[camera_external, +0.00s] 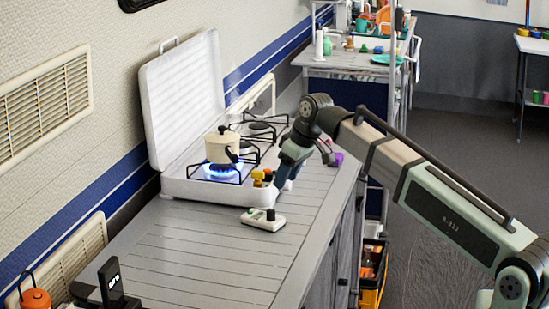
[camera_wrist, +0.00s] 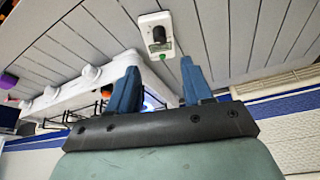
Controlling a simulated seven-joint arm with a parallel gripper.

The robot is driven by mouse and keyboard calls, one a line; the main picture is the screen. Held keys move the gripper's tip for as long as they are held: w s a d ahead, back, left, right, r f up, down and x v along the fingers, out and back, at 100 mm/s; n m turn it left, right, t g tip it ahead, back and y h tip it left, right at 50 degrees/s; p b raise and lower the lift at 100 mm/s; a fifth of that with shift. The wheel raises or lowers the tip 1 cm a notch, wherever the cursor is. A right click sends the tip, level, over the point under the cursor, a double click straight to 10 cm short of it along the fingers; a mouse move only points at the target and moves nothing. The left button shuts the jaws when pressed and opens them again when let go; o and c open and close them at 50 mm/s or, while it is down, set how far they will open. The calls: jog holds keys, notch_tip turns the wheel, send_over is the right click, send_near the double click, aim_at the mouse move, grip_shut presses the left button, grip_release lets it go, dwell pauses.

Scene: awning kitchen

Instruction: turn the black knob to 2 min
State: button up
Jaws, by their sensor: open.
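A small white timer box (camera_external: 256,223) with a black knob (camera_external: 270,215) lies on the grey slatted counter in front of the stove. In the wrist view the timer (camera_wrist: 149,28) shows its black knob (camera_wrist: 158,35), a small display and a green spot. The knob's setting is too small to read. My gripper (camera_wrist: 158,85) has two blue fingers spread apart with nothing between them. In the external view my gripper (camera_external: 285,178) is beside the stove's front right corner, above and behind the timer. The fingertips are apart from the knob.
A white stove (camera_external: 205,190) with its lid up stands behind the timer. A cream pot (camera_external: 221,146) sits over a lit blue flame. Small yellow and red items (camera_external: 262,177) are at the stove's front, close to my gripper. The counter (camera_external: 200,255) in front is clear.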

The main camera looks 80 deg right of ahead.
jog(key=shift+v, duration=1.5)
